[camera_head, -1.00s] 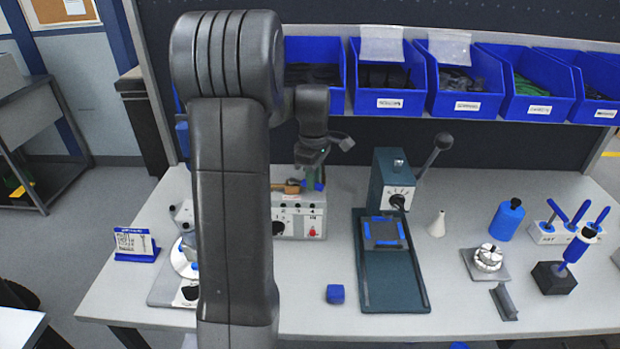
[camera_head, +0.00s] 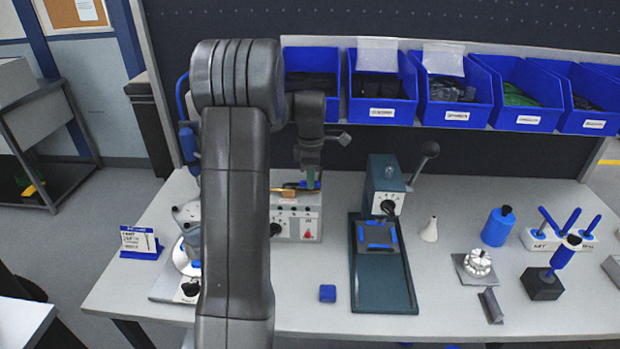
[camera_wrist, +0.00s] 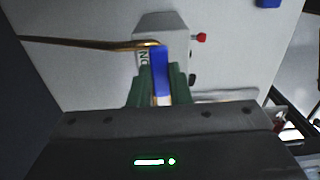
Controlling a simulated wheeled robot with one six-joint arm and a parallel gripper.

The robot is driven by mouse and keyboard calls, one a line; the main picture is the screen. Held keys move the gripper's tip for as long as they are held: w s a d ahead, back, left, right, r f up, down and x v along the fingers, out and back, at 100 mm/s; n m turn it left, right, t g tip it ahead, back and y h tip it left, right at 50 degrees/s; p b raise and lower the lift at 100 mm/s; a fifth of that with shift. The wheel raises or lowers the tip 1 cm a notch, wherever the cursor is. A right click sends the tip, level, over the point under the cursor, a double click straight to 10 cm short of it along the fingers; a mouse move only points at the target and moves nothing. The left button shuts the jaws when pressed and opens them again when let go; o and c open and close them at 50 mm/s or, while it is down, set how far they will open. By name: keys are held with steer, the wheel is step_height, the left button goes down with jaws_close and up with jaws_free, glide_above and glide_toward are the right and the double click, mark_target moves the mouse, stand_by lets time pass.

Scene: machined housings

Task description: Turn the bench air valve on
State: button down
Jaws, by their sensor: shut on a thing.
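The air valve's blue lever handle (camera_wrist: 160,56) is between the two green fingers of my gripper (camera_wrist: 161,72) in the wrist view, and the fingers are closed on it. A brass pipe (camera_wrist: 85,43) runs in from the left to the valve. A white label (camera_wrist: 143,58) with dark letters, apparently ON, lies beside the handle, partly hidden. In the head view my gripper (camera_head: 312,182) points down over the back of the bench at the valve. The brass pipe (camera_head: 287,187) shows just left of it. The valve body is mostly hidden.
A white control box (camera_head: 297,224) with knobs stands in front of the valve. A teal press (camera_head: 384,185) with a raised lever is to the right. Blue bins (camera_head: 380,112) hang above the bench.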

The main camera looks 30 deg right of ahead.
steer(key=shift+w, duration=0.1)
steer(key=c, duration=1.3)
jaws_free()
steer(key=shift+c, duration=0.2)
steer(key=shift+a, duration=0.1)
